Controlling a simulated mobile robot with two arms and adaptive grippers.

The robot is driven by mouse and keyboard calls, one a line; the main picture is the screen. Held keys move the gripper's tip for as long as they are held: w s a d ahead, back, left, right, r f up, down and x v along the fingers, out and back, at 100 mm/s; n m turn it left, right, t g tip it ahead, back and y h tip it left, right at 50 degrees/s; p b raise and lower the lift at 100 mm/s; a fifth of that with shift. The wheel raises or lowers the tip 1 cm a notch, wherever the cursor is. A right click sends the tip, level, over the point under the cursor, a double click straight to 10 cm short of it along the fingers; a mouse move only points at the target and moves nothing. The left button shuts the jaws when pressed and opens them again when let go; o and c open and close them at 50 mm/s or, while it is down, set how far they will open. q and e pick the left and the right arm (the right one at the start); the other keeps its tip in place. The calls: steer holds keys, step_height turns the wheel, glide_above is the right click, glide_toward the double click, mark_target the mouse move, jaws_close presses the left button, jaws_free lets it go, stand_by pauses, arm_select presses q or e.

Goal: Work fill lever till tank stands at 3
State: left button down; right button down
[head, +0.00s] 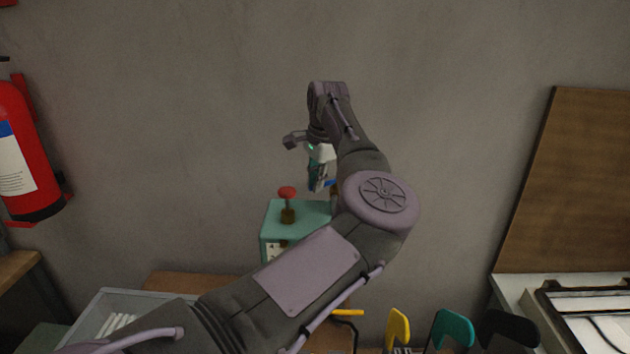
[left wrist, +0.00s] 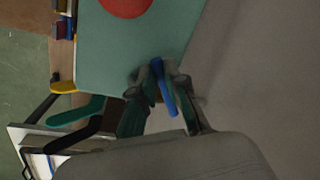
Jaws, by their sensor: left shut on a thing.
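The teal tank box (head: 285,215) stands against the wall, its front and right side largely hidden behind my left arm. A blue lever (head: 331,183) shows above its top, and also in the left wrist view (left wrist: 165,92). My left gripper (head: 321,187) points down over the box and is shut on the blue lever, which lies between its fingers in the left wrist view (left wrist: 162,78). A red mushroom knob (head: 287,192) stands on the box top, left of the gripper. A pale label (head: 272,252) shows on the front; no level can be read. My right gripper is not in view.
A grey bin (head: 100,305) with white sticks is at lower left. Yellow (head: 398,328), teal (head: 453,328) and black (head: 508,330) handles stand at the front right. A fire extinguisher (head: 22,160) hangs at left; a brown board (head: 570,185) leans at right.

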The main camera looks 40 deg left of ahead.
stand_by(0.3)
arm_select(q)
steer(key=c, duration=1.2)
jaws_free()
steer(key=shift+r, duration=0.1)
step_height(320, 180, up, 12)
steer(key=d, duration=0.2)
steer(key=shift+s+d+f, duration=0.15)
steer(key=shift+s+f, duration=0.05)
